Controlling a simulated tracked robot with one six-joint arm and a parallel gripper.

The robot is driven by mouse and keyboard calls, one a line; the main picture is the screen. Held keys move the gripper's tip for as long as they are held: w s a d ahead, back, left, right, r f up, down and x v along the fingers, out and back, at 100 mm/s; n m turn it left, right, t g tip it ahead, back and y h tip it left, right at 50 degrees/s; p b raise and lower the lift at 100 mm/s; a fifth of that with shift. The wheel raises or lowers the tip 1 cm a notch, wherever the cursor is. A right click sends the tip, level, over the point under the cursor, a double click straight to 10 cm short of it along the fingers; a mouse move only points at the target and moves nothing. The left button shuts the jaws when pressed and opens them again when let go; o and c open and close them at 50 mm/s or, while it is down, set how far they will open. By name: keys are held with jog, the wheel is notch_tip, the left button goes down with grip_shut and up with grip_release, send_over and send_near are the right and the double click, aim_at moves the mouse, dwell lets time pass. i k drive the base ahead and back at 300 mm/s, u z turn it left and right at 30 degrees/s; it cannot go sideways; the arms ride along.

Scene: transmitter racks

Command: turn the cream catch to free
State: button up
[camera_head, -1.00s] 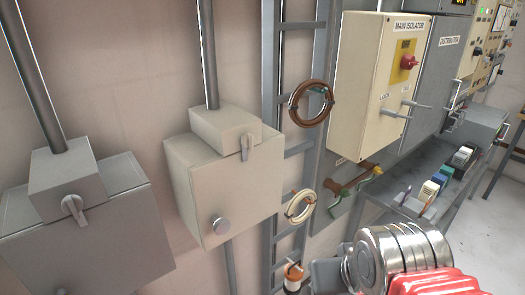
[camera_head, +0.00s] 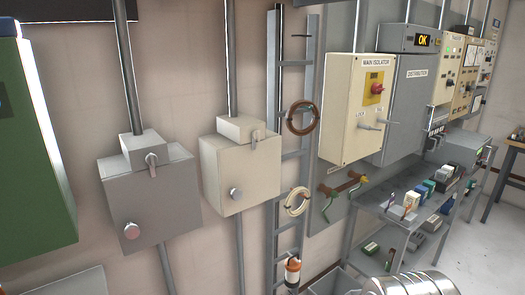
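The cream main isolator cabinet (camera_head: 350,95) hangs on the wall right of centre, with a red knob on a yellow plate. I cannot tell which lever is the catch named. My gripper is not in view.
A grey box (camera_head: 150,205) with a similar lever hangs left of the cream box, and a green cabinet (camera_head: 35,150) stands at far left. A grey ladder rack (camera_head: 291,150) holds cable coils. A cluttered grey bench (camera_head: 385,205) stands below the cabinets.

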aim_at(256, 136)
jog(key=k, duration=0.6)
jog(key=u, duration=1.05)
jog(key=i, duration=1)
